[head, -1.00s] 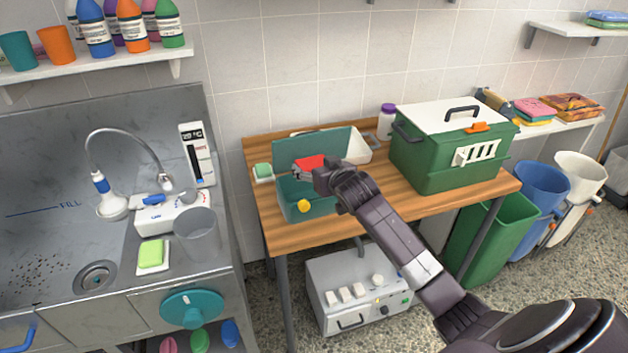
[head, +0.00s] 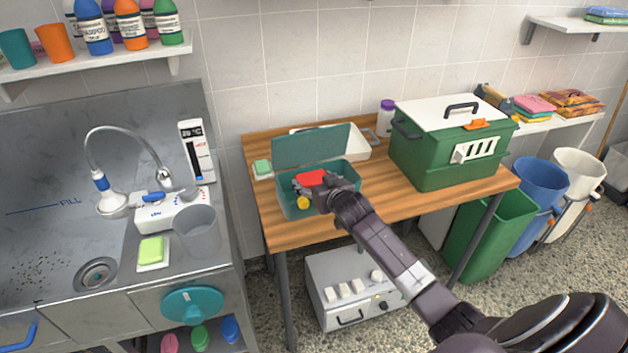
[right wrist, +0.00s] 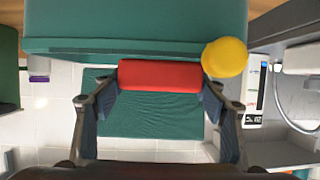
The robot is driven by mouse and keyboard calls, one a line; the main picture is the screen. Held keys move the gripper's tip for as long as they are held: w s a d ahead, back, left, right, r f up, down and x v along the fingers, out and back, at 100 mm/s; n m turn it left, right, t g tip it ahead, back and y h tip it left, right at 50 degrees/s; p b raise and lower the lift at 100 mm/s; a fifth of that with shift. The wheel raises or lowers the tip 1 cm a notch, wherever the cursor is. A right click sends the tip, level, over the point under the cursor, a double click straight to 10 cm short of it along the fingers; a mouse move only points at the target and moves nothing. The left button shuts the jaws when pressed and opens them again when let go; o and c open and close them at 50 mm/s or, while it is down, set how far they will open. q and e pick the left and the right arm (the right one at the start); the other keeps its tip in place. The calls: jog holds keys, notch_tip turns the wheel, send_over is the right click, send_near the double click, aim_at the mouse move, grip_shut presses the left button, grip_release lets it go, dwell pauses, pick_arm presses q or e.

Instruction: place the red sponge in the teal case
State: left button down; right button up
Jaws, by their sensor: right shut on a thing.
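The teal case (head: 292,210) stands on the wooden table with its lid (head: 300,149) raised at the back. A round yellow knob (head: 304,203) is on its front; the knob also shows in the right wrist view (right wrist: 224,57). My right gripper (head: 318,190) is shut on the red sponge (head: 311,177), over the case's opening. I cannot tell whether the sponge is below the rim. In the right wrist view the red sponge (right wrist: 160,75) lies between the two fingers, close to the case wall (right wrist: 135,25). My left gripper is not in view.
A green box with a white lid (head: 437,150) stands right of the case. A white tray (head: 358,150) lies behind it. A soap dish with a green bar (head: 262,169) is to its left. The wooden table (head: 400,203) is bare in front of the green box.

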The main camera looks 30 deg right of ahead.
jog(key=shift+f, duration=0.3)
jog(key=o, duration=0.8)
jog(key=shift+o, duration=0.2)
jog(key=shift+r, duration=0.15)
jog(key=shift+r, duration=0.35)
jog(key=shift+s+r, duration=0.1)
jog(key=shift+r, duration=0.1)
jog(key=b+v, duration=0.1)
jog(key=v, duration=1)
jog(key=shift+s+r, duration=0.2)
jog(key=shift+s, duration=0.15)
